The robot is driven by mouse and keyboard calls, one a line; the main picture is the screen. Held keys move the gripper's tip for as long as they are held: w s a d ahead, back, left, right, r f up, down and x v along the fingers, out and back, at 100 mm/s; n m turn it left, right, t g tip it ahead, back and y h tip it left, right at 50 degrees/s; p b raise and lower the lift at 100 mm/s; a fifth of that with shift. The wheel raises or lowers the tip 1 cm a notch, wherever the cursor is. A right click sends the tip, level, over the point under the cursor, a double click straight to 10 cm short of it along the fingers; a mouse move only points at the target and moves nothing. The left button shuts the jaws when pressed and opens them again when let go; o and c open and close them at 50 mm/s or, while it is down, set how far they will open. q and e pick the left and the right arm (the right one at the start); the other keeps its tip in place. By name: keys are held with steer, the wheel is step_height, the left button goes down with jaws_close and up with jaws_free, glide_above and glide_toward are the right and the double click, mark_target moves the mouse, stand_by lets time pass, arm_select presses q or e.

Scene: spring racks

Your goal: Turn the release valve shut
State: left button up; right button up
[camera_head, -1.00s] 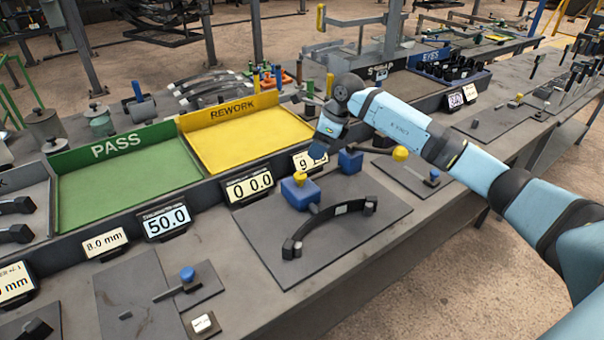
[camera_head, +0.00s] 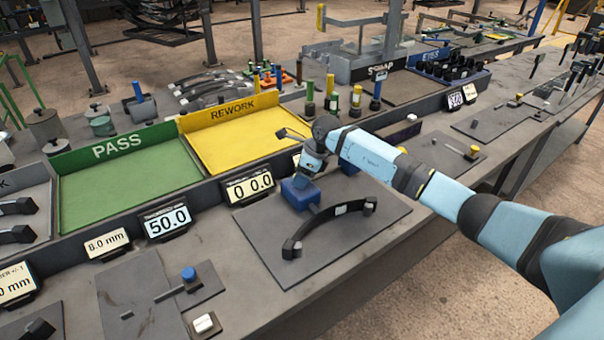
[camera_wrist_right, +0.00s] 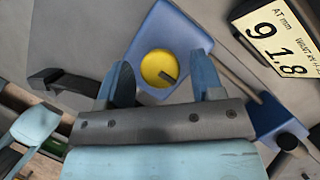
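The release valve appears to be the round yellow knob (camera_wrist_right: 162,68) with a dark slot or bar, on a blue block. In the right wrist view it lies between the two fingers of my right gripper (camera_wrist_right: 162,80), which are apart with gaps on both sides. In the head view my right gripper (camera_head: 309,172) is right over the blue block (camera_head: 299,194) and hides the knob. Whether the fingers touch the knob is not clear. A curved black part (camera_head: 325,227) lies on the grey plate (camera_head: 345,255) in front. My left gripper is not in view.
A display reading 91.8 (camera_wrist_right: 284,38) stands close beside the block. Other displays read 00.0 (camera_head: 249,188) and 50.0 (camera_head: 167,222). A second blue block (camera_head: 350,166) sits behind, near my arm. Green PASS (camera_head: 120,183) and yellow REWORK (camera_head: 245,140) trays lie left and behind.

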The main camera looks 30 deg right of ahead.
steer(key=c, duration=0.8)
steer(key=shift+o, duration=0.2)
